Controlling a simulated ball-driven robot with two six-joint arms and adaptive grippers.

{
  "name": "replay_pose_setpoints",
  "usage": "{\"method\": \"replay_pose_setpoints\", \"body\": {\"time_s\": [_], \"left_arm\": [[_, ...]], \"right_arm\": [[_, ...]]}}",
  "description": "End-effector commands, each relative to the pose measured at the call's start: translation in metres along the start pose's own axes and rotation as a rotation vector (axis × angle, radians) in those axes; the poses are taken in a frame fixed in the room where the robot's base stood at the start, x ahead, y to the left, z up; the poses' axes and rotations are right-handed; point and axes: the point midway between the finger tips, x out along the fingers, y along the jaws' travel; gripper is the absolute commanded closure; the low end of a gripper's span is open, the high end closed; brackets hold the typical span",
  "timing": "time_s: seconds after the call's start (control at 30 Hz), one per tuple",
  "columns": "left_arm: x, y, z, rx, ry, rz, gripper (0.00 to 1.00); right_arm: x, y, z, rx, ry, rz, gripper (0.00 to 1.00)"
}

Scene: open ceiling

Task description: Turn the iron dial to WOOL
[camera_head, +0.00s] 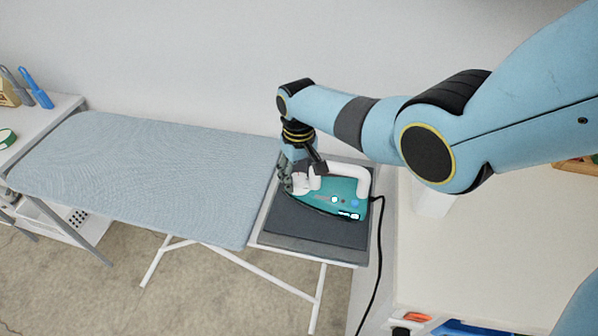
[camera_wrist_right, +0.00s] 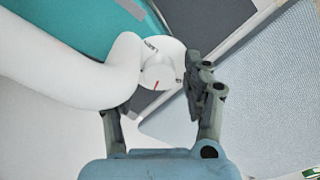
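The teal iron (camera_head: 325,195) with its white handle (camera_head: 352,176) lies on the dark grey rest at the right end of the ironing board. In the right wrist view, its white round dial (camera_wrist_right: 158,72) has a red pointer line and small dark marks around it; the lettering is too small to read. My right gripper (camera_head: 298,185) is down at the iron's left end. Its fingers (camera_wrist_right: 158,85) stand apart on either side of the dial. The right-hand finger is close beside the dial; the other's tip is hidden by the white handle (camera_wrist_right: 70,72). My left gripper is not in view.
The blue-grey ironing board (camera_head: 150,175) stretches left with its top clear. A black cord (camera_head: 378,260) hangs from the iron's right side. A pale table (camera_head: 480,250) stands at right. Blue-handled brushes (camera_head: 38,90) are on a shelf at far left.

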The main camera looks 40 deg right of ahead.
Motion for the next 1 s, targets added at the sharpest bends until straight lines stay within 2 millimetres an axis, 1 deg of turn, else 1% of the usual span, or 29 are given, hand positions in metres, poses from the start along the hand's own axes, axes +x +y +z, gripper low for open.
{"method": "replay_pose_setpoints", "body": {"time_s": [0.27,0.37,0.43,0.57,0.8,0.9,1.0], "left_arm": [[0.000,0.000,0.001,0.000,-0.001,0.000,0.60],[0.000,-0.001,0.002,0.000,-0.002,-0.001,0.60],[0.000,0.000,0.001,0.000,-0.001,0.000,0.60],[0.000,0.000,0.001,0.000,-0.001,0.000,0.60],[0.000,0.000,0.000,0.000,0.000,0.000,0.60],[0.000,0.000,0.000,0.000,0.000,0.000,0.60],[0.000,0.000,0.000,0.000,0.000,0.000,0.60]], "right_arm": [[0.000,0.001,0.000,0.000,0.000,0.001,0.45],[-0.003,0.001,0.000,0.000,0.000,0.001,0.45],[-0.009,0.001,-0.001,0.000,0.001,0.001,0.45],[-0.027,0.001,0.000,-0.001,0.003,0.001,0.45],[-0.080,0.001,-0.001,-0.001,0.004,0.001,0.45],[-0.098,0.000,-0.001,-0.001,0.003,0.001,0.45],[-0.111,0.000,-0.001,-0.001,0.001,0.000,0.45]]}}
